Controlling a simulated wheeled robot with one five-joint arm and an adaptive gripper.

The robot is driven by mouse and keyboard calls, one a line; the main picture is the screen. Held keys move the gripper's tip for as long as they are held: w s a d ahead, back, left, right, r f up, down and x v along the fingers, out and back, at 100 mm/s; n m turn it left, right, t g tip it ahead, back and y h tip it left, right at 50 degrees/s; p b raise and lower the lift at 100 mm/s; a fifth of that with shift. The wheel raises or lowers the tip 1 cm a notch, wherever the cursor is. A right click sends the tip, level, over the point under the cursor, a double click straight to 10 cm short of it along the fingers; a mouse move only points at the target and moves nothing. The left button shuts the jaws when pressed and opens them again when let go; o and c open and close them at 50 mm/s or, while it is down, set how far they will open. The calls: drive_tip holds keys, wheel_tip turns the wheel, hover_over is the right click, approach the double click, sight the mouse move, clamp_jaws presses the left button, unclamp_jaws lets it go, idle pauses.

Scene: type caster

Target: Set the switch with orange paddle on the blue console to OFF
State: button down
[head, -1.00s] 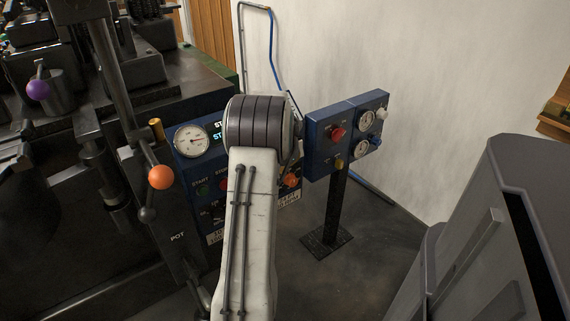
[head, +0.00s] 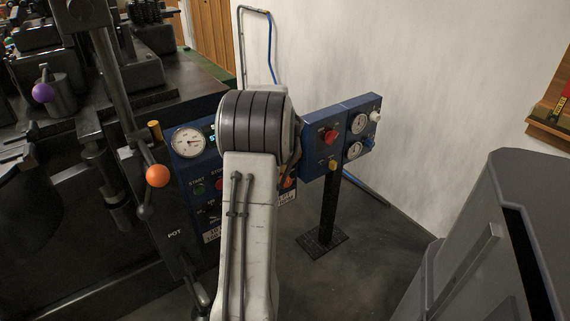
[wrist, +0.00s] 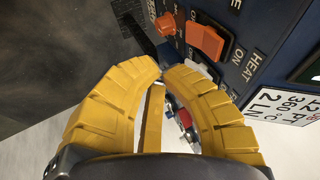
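The switch with the orange paddle (wrist: 205,41) is on the blue console face (wrist: 262,22) in the wrist view. The paddle stands out from the panel beside the words ON and HEAT; I cannot tell which way it is set. My gripper (wrist: 163,70) has thick yellow fingers, with tips drawn nearly together and nothing seen between them. The tips are just below and left of the paddle, apparently apart from it. In the head view, the blue console (head: 205,170) is partly behind my arm, which hides my gripper and most of the switch area; an orange sliver (head: 288,183) shows at the arm's right edge.
A red-orange knob (wrist: 166,24) and a white paddle (wrist: 207,66) are close to the orange paddle. A second blue box (head: 342,135) on a black post stands right of my arm. A lever with an orange ball (head: 157,176) is at left. Floor between post and grey cabinet (head: 500,230) is clear.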

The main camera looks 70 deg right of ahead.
drive_tip(key=shift+p+v, duration=0.45)
drive_tip(key=shift+v, duration=2.35)
drive_tip(key=shift+s+a+f, duration=0.1)
